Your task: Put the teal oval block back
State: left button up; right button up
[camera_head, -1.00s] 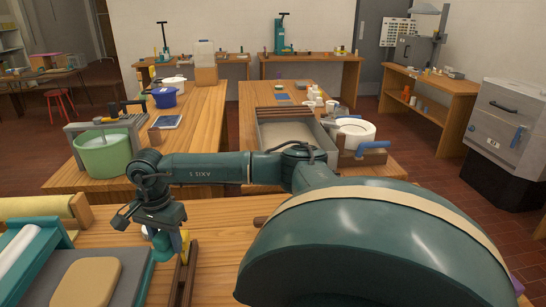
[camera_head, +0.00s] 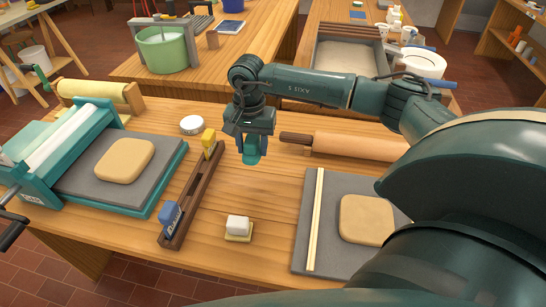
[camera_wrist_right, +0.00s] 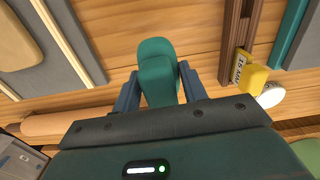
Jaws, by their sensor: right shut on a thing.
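The teal oval block (camera_head: 251,158) is held in my right gripper (camera_head: 253,146), above the bench and right of the dark wooden rack (camera_head: 188,200). In the right wrist view the block (camera_wrist_right: 157,62) sticks out between the two fingers (camera_wrist_right: 158,88). The rack holds a yellow block (camera_head: 208,140) at its far end and a blue block (camera_head: 170,215) at its near end. Its middle stretch between them looks empty. My left gripper is not in view.
A rolling pin (camera_head: 350,146) lies right of the gripper. A grey board (camera_head: 325,240) with a clay slab stands at front right, a slab roller (camera_head: 60,150) at left. A small white block on a yellow base (camera_head: 238,228) and a round white lid (camera_head: 192,125) are near the rack.

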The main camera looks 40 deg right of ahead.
aim_at(255, 180)
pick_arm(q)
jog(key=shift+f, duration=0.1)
pick_arm(e)
jog(key=shift+f, duration=0.25)
notch_tip(255, 180, down, 4)
jog(key=shift+r+p, duration=0.1)
jog(key=shift+p, duration=0.2)
notch_tip(255, 180, down, 5)
jog(key=shift+f, duration=0.1)
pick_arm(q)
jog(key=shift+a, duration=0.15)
pick_arm(e)
jog(key=shift+f, duration=0.15)
